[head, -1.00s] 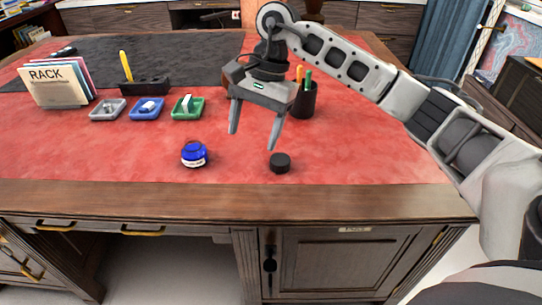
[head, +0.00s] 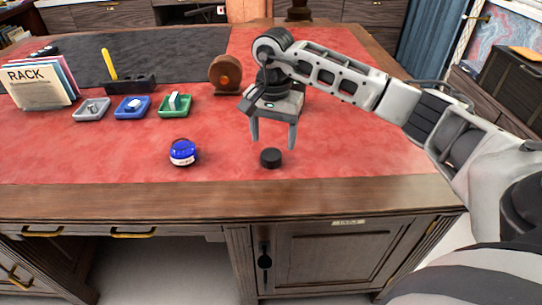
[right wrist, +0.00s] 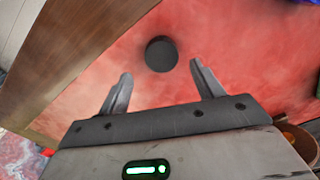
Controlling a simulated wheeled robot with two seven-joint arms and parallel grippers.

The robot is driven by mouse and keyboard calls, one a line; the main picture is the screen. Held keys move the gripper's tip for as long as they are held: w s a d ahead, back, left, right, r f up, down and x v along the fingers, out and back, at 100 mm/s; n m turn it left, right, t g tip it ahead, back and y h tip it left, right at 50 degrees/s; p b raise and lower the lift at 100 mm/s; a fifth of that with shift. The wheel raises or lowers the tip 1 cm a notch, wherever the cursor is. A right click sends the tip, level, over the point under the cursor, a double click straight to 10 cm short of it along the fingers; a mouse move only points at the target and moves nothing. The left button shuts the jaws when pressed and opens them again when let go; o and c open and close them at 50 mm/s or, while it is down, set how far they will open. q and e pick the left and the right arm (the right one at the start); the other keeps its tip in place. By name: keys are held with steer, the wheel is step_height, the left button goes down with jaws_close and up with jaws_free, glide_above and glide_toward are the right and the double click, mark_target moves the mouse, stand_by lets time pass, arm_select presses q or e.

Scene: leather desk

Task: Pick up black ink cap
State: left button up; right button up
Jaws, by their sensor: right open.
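The black ink cap (head: 271,158) is a short dark disc lying on the red leather desk top near its front edge. It also shows in the right wrist view (right wrist: 161,54), ahead of and between the two fingers. My right gripper (head: 273,147) is open and empty, pointing down just behind and above the cap. In the right wrist view the fingers (right wrist: 160,82) stand apart with the cap beyond their tips, and I see no contact. A blue ink bottle (head: 183,152) stands to the left of the cap. My left gripper is not in view.
Small grey (head: 91,110), blue (head: 132,107) and green (head: 174,105) trays stand farther back on the left. A rack of papers (head: 38,86) is at far left. A brown round object (head: 225,75) stands behind. Red leather around the cap is clear.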

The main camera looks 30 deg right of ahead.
mark_target(271, 154)
steer(key=f, duration=0.4)
steer(key=shift+a+f, duration=0.25)
steer(key=shift+f, duration=0.05)
steer(key=c, duration=1)
